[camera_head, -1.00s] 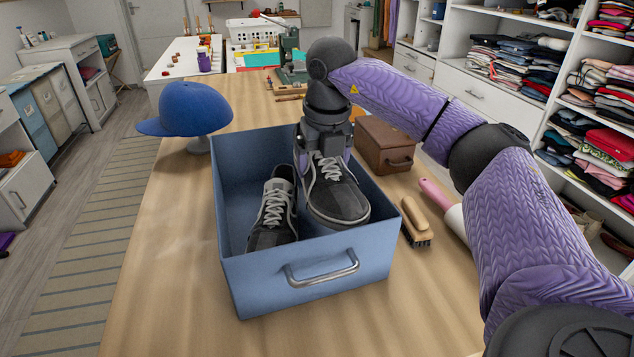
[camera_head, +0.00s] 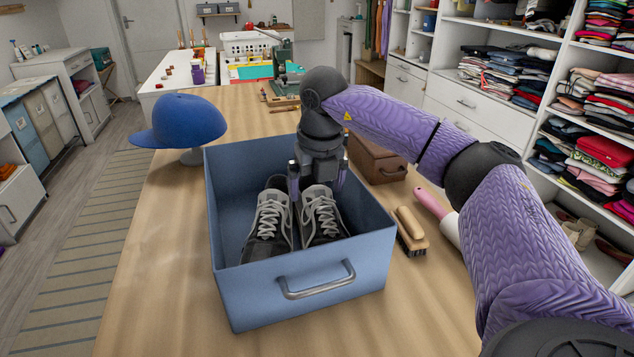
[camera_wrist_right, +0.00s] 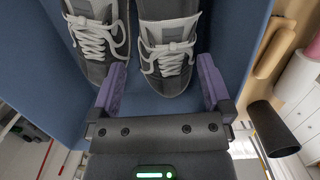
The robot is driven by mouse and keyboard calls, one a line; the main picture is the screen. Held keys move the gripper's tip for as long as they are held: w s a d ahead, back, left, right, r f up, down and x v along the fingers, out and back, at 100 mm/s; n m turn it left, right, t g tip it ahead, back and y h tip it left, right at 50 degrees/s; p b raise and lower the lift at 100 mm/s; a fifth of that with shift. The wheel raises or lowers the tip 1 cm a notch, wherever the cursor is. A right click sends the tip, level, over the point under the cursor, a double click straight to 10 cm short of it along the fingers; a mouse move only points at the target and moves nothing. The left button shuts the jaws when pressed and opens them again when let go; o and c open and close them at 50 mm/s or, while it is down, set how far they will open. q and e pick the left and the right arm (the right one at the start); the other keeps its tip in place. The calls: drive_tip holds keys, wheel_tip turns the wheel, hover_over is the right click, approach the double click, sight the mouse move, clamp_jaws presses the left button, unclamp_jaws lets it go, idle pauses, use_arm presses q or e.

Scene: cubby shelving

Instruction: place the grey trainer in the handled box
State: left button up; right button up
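The blue box (camera_head: 243,296) with a metal handle on its front stands on the wooden table. Two dark grey trainers with pale laces lie side by side inside it, a left one (camera_head: 268,228) and a right one (camera_head: 322,222). In the right wrist view, the right trainer (camera_wrist_right: 168,62) lies ahead of the fingers and the left one (camera_wrist_right: 92,38) beside it. My right gripper (camera_head: 318,184) is above the trainers' far ends, inside the box. Its fingers (camera_wrist_right: 160,92) are spread and hold nothing. My left gripper is not in view.
A blue cap (camera_head: 185,122) on a stand is left of the box. A brown case (camera_head: 378,160), a brush (camera_head: 411,238) and a pink-handled roller (camera_head: 434,205) are to its right. Table is bare in front and to the left.

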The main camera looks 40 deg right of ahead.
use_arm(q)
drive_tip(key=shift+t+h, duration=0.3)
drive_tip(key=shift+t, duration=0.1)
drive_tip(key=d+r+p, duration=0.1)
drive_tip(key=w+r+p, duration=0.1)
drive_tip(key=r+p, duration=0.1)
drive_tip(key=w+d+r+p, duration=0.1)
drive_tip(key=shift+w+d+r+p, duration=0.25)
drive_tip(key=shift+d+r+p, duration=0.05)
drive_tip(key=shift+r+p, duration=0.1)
use_arm(e)
wheel_tip(320, 180, up, 13)
drive_tip(key=s, duration=0.1)
drive_tip(key=shift+s+a, duration=0.3)
drive_tip(key=shift+a, duration=0.1)
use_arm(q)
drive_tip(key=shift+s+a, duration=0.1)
